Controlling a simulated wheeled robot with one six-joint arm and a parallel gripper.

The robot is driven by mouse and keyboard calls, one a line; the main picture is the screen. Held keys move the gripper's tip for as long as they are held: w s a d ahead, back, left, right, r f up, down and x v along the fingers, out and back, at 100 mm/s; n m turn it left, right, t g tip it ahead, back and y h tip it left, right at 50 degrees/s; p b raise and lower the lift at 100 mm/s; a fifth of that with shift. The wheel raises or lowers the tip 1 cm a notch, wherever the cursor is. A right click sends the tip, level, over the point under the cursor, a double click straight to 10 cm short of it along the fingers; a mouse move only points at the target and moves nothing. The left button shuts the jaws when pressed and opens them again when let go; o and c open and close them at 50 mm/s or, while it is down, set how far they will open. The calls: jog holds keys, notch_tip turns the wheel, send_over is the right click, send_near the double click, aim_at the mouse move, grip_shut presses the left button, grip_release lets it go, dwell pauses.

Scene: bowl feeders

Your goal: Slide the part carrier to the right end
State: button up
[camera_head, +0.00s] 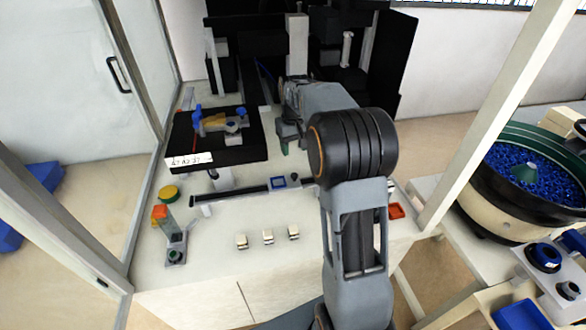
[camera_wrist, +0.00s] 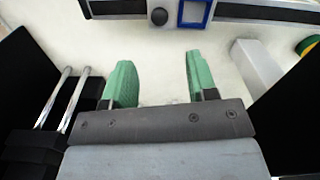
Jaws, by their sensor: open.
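The part carrier (camera_head: 278,182), a small block with a blue square frame and a black knob (camera_head: 294,177) beside it, sits on a dark rail (camera_head: 230,194) along the white bench. In the wrist view the carrier (camera_wrist: 194,12) and its knob (camera_wrist: 159,16) are at the top edge, partly cut off. My gripper (camera_wrist: 158,80) is open, with two green fingers apart and nothing between them. It is apart from the carrier. In the head view my gripper (camera_head: 284,148) shows only in part, behind the carrier and above the bench. My arm hides the rail's right part.
A black platform (camera_head: 215,155) holding a fixture stands behind the rail at left. A stand with an orange top (camera_head: 160,213), a green-yellow button (camera_head: 168,193) and three small switches (camera_head: 267,235) are on the bench. A red tray (camera_head: 396,211) and bowl feeder (camera_head: 520,185) are at right.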

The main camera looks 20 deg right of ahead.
aim_at(294, 174)
notch_tip(294, 174, down, 11)
jog(key=shift+r+b, duration=0.15)
jog(key=shift+b, duration=0.15)
grip_shut()
dwell(0.6)
